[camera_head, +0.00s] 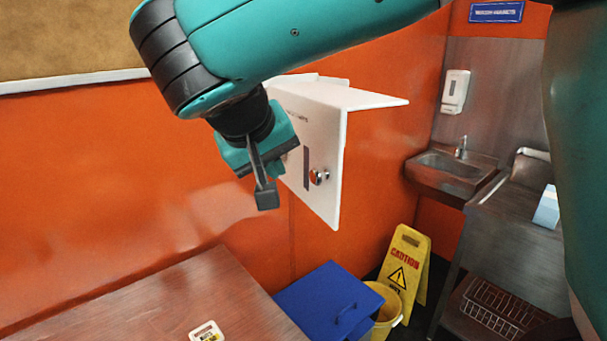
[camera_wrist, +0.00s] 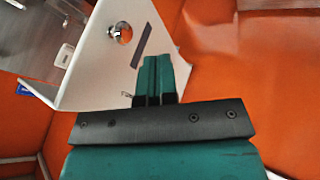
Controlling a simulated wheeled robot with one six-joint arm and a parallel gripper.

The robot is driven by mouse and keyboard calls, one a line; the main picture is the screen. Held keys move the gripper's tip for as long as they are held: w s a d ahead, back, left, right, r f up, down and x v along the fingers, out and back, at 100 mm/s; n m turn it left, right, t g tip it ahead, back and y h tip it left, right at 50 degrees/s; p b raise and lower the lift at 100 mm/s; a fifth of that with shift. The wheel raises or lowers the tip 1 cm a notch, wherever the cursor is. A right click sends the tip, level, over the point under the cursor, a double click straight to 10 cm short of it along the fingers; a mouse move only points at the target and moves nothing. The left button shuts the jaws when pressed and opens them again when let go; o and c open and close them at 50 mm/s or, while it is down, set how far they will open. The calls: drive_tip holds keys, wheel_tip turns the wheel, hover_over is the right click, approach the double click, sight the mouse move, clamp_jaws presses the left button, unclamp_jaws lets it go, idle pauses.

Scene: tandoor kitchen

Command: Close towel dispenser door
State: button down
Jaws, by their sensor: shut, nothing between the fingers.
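The white towel dispenser door (camera_head: 322,148) stands swung out from the orange wall in the head view. Its outer face, with a round metal lock and a dark slot, is turned left, and its top flange sticks out to the right. The same door (camera_wrist: 105,70) fills the upper left of the wrist view. My gripper (camera_head: 266,197) is shut and empty, pointing down just left of the door's outer face. In the wrist view my gripper (camera_wrist: 153,72) overlaps the door's edge; I cannot tell whether it touches. The dispenser body is mostly hidden behind my arm and the door.
A wooden table (camera_head: 150,305) is below left. A blue bin (camera_head: 325,300), a yellow bucket (camera_head: 388,312) and a yellow caution sign (camera_head: 407,262) stand below the door. A metal sink (camera_head: 452,170) and soap dispenser (camera_head: 454,92) are at right.

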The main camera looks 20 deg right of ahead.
sight(321, 145)
drive_tip(key=w+d+f+p, duration=0.2)
drive_tip(key=d+f, duration=0.2)
drive_tip(key=d, duration=0.2)
drive_tip(key=shift+w, duration=0.3)
drive_tip(key=shift+d, duration=0.15)
